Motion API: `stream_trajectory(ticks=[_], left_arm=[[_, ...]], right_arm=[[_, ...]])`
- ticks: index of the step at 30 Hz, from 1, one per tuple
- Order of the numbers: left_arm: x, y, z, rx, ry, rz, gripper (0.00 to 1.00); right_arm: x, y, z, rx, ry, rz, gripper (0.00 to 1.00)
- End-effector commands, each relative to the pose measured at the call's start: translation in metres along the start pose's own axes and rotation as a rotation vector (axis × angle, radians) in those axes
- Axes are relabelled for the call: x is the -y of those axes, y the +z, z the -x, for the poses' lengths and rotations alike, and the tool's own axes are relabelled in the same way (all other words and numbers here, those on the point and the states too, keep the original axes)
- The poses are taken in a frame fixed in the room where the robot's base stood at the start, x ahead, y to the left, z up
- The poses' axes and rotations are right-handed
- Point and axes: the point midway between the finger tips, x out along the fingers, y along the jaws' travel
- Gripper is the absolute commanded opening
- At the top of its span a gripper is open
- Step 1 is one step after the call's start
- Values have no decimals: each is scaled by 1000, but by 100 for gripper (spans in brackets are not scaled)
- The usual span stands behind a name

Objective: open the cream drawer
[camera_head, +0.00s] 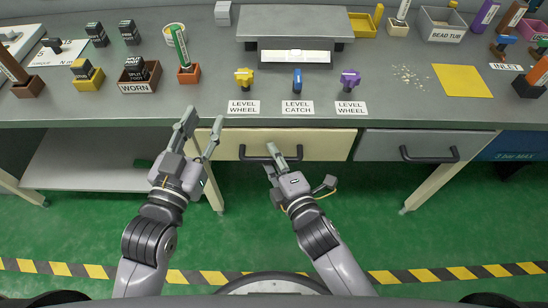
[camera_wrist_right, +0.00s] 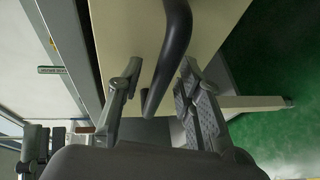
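The cream drawer (camera_head: 228,144) is under the bench top, its front flush with the bench as far as I can tell. Its dark bar handle (camera_head: 255,158) runs across the front. My right gripper (camera_head: 293,166) is at the right part of the handle. In the right wrist view the handle (camera_wrist_right: 172,60) passes between the two spread fingers of my right gripper (camera_wrist_right: 158,90), with a gap visible on its right side. My left gripper (camera_head: 203,130) is open and empty, left of the drawer near the bench's front edge.
A grey drawer (camera_head: 380,146) with its own handle (camera_head: 430,155) is to the right. Above the cream drawer, the bench holds yellow, blue and purple knobs (camera_head: 350,79) with labels. A bench leg (camera_head: 428,188) stands below right. Green floor (camera_head: 240,225) is open in front.

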Motion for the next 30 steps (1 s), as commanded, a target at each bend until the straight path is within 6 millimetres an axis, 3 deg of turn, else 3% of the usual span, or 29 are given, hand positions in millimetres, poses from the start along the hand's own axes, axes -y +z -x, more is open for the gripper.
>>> stream_trajectory(ticks=[5,20,30], left_arm=[[0,0,0,0,0,0,36],[0,0,0,0,0,0,36],[0,0,0,1,0,0,36]], right_arm=[[0,0,0,0,0,0,33],[0,0,0,0,0,-1,0],[0,0,0,0,0,-1,0]])
